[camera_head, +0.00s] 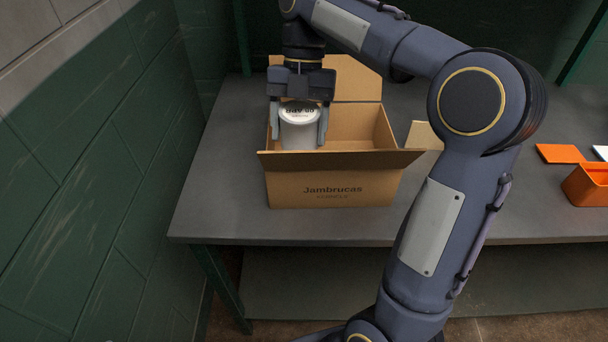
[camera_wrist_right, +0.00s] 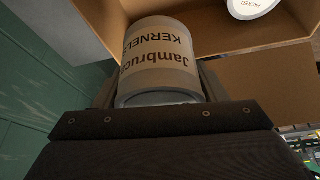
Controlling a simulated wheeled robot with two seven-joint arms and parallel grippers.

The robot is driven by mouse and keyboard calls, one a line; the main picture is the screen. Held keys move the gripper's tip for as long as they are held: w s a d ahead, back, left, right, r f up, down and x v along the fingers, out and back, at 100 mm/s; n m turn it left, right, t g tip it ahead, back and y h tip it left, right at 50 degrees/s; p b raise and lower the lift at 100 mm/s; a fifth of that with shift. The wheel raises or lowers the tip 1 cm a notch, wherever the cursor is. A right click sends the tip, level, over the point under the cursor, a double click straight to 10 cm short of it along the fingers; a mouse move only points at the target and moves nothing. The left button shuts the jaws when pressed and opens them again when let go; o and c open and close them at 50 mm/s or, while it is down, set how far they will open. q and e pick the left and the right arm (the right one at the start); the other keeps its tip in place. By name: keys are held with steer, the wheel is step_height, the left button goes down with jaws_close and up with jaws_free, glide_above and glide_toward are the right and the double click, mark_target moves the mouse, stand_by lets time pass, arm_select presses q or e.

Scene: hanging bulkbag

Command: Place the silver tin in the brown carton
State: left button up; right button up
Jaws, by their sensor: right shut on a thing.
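The silver tin (camera_head: 299,134) has a pale lid with dark print. In the wrist view the tin (camera_wrist_right: 161,62) shows a beige label reading "Jambruca" and "KERNEL". My right gripper (camera_head: 298,138) points down and is shut on the tin, one finger on each side. The brown carton (camera_head: 335,190) stands open on the table, with "Jambrucas" on its front. The tin is over or inside the left part of its opening; the front flap meets the tin's lower edge, so its depth is unclear. The carton's inside wall (camera_wrist_right: 283,75) shows beside the tin. My left gripper is out of view.
A white round thing (camera_wrist_right: 250,8) marked "PACKED" shows by the carton in the wrist view. An orange bin (camera_head: 586,186) and an orange flat piece (camera_head: 560,153) lie at the right of the grey table (camera_head: 225,215). A green wall (camera_head: 90,160) is on the left.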

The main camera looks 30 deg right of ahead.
step_height(320, 180, down, 13)
steer(key=shift+r+b, duration=0.1)
steer(key=shift+b, duration=0.8)
steer(key=shift+f, duration=0.2)
steer(key=o, duration=0.8)
steer(key=shift+r, duration=0.1)
steer(key=p+v, duration=0.2)
steer(key=v, duration=1)
steer(key=shift+r, duration=0.1)
